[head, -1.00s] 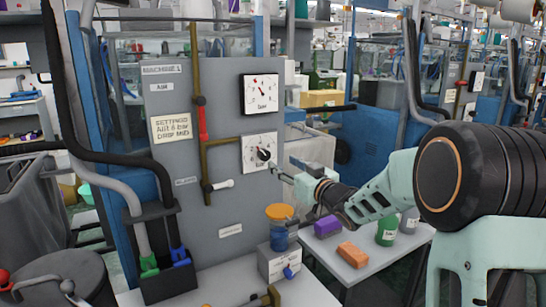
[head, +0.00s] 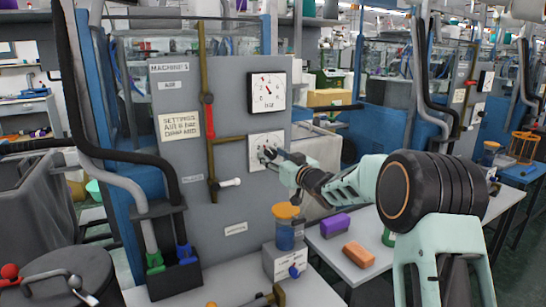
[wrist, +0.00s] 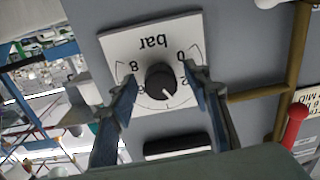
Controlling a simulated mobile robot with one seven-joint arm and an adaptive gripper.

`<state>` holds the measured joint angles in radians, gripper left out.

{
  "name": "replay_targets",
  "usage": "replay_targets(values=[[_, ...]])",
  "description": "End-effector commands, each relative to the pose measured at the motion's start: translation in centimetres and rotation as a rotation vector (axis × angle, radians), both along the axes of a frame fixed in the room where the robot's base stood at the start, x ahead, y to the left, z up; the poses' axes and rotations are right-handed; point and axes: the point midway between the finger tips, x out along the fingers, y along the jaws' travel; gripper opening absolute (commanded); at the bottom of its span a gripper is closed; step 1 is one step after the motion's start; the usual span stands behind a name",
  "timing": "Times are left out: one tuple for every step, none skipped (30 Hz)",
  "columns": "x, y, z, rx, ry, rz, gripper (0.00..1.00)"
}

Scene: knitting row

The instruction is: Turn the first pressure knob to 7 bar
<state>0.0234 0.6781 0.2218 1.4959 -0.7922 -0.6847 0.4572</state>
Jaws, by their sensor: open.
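The pressure knob (wrist: 160,79) is round and black, on a white square dial plate (wrist: 150,45) marked "bar", upside down in the wrist view. Its pale pointer line aims down and slightly right; the 8, 2 and 0 are readable, other numbers partly hidden. In the head view the dial plate (head: 257,140) is on the grey machine panel, its knob largely covered by my gripper (head: 266,155). My gripper (wrist: 163,86) is open, with one finger on each side of the knob and visible gaps. Contact with the panel cannot be told.
A second gauge (head: 267,92) with a red needle is above the dial. A brass pipe (head: 208,130) with a red lever (head: 210,121) and a white-handled valve (head: 229,182) is to the left. An orange-lidded jar (head: 285,232) stands below. A purple block (head: 335,224) and an orange block (head: 359,254) lie on the bench.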

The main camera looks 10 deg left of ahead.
Motion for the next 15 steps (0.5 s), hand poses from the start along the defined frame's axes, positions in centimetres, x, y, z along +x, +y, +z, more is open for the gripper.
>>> replay_targets(values=[[0.09,0.06,-0.03,0.000,0.000,0.000,0.45],[0.11,0.07,-0.03,0.000,0.000,0.000,0.45],[0.12,0.07,-0.02,0.000,0.000,0.000,0.45],[0.12,0.07,-0.02,0.000,0.000,0.000,0.45],[0.12,0.07,-0.02,0.000,0.000,0.000,0.45],[0.12,0.06,-0.02,0.000,0.000,0.000,0.45],[0.12,0.06,-0.02,0.000,0.000,0.000,0.45],[0.12,0.06,-0.02,0.000,0.000,0.000,0.45],[0.11,0.05,-0.02,0.000,0.000,0.000,0.41],[0.11,0.05,-0.01,0.000,0.000,0.000,0.38],[0.10,0.05,-0.01,0.000,0.000,0.000,0.35],[0.10,0.05,-0.01,0.000,0.000,0.000,0.30],[0.10,0.05,-0.01,0.000,0.000,0.000,0.27],[0.10,0.05,-0.01,0.000,0.000,0.000,0.24],[0.09,0.04,-0.01,0.000,0.000,0.000,0.19]])
